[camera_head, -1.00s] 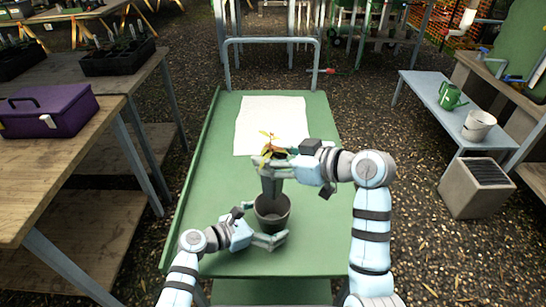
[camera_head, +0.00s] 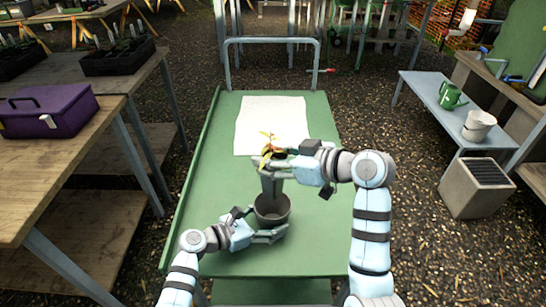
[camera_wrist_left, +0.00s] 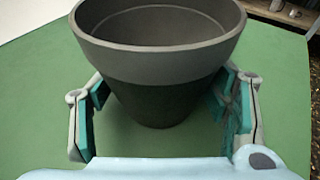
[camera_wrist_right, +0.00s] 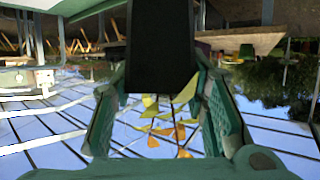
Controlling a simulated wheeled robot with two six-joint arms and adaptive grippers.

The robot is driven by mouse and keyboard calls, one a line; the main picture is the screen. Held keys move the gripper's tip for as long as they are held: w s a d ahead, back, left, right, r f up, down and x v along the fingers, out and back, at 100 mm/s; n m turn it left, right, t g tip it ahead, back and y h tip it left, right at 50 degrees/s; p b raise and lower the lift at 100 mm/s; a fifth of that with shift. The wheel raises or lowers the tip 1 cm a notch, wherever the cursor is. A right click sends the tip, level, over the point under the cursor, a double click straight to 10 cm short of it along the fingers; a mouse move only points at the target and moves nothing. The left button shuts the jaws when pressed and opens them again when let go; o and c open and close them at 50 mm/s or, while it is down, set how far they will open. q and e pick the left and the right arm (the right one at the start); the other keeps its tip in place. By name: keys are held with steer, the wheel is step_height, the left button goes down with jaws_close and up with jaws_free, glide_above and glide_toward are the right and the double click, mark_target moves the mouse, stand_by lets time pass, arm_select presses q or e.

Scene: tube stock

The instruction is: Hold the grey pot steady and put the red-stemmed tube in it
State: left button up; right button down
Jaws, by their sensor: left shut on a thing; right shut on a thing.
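The grey pot (camera_head: 272,212) stands upright on the green table top in the head view. My left gripper (camera_head: 268,234) is shut on the pot, with one finger on either side of it in the left wrist view (camera_wrist_left: 165,105). The visible part of the pot's inside looks empty. My right gripper (camera_head: 272,168) is shut on the dark tube (camera_head: 271,186), which hangs upright above the pot, its lower end near the far rim. Yellow-green leaves on a reddish stem (camera_head: 268,141) stick out of the tube's top. The tube also shows dark in the right wrist view (camera_wrist_right: 160,45).
A white sheet (camera_head: 255,115) lies on the far part of the green table (camera_head: 215,170), with bare table around it. A wooden bench with a purple toolbox (camera_head: 47,110) stands at left. A blue-grey bench with a green watering can (camera_head: 452,96) and pale pot (camera_head: 479,124) stands at right.

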steer(key=shift+f, duration=6.8)
steer(key=c, duration=0.9)
jaws_free()
steer(key=shift+o, duration=0.2)
arm_select(q)
steer(key=o, duration=0.9)
arm_select(e)
glide_toward(273, 198)
step_height(273, 198, down, 2)
steer(key=w+d, duration=0.1)
arm_select(q)
steer(key=shift+o, duration=0.2)
arm_select(e)
steer(key=shift+w+d+f, duration=0.1)
steer(key=shift+w+d, duration=0.05)
steer(key=shift+d, duration=0.05)
